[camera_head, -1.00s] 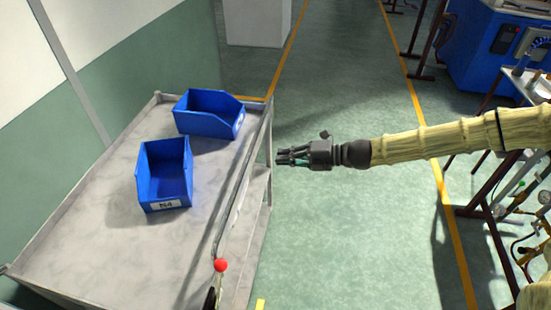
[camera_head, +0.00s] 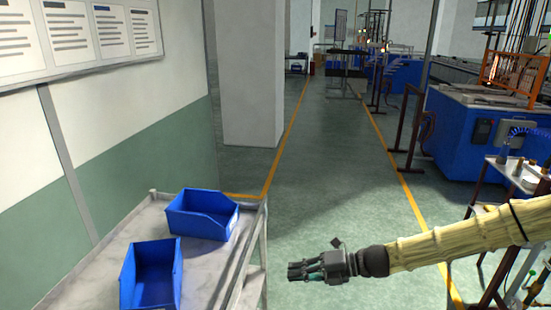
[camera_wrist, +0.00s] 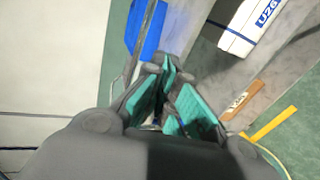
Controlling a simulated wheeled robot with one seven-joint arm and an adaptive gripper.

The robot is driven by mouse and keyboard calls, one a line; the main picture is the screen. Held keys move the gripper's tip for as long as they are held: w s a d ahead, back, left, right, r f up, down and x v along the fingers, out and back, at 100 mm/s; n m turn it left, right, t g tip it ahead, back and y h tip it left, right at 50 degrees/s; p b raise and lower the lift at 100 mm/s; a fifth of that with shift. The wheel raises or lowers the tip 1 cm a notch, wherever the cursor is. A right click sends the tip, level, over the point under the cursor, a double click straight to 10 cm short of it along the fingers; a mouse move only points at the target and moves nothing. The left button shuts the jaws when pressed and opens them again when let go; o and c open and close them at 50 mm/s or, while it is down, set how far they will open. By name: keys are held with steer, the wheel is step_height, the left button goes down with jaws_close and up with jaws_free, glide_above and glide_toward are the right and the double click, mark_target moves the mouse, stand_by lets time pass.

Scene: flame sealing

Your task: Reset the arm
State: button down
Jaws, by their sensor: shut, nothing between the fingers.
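My gripper (camera_head: 300,268) is in the lower middle of the head view, at the end of my arm, which reaches in from the right. It hangs in the air over the green floor, to the right of the grey cart. Its fingers are shut with nothing between them. In the wrist view, the gripper (camera_wrist: 165,90) shows its green-padded fingers drawn together in the middle, with a blue bin (camera_wrist: 150,28) beyond them. No held object shows in either view.
A grey cart (camera_head: 105,262) at lower left bears two empty-looking blue bins, the nearer (camera_head: 130,278) and the farther (camera_head: 190,226). A white column (camera_head: 250,80) stands behind it. Blue machinery (camera_head: 470,145) and a small table (camera_head: 515,172) are at right. The floor aisle between is clear.

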steer(key=s+d+f+n+g+h+b, duration=0.15)
steer(key=s+f+n+h, duration=0.25)
steer(key=s+f+n, duration=0.55)
steer(key=s+f+n+g+h, duration=0.2)
steer(key=s+f+n+h, duration=0.25)
steer(key=s+f, duration=0.95)
steer(key=s+d+f+n+h+b, duration=0.1)
steer(key=s+d+f+n+h, duration=0.2)
steer(key=n, duration=0.8)
steer(key=s+d+f+n+t+h+b, duration=0.1)
steer(key=s+d+f+n+h, duration=0.2)
steer(key=s+d+f+n, duration=0.4)
steer(key=shift+s+d+n+b, duration=0.4)
steer(key=shift+s+d+n, duration=1.5)
steer(key=shift+n, duration=0.3)
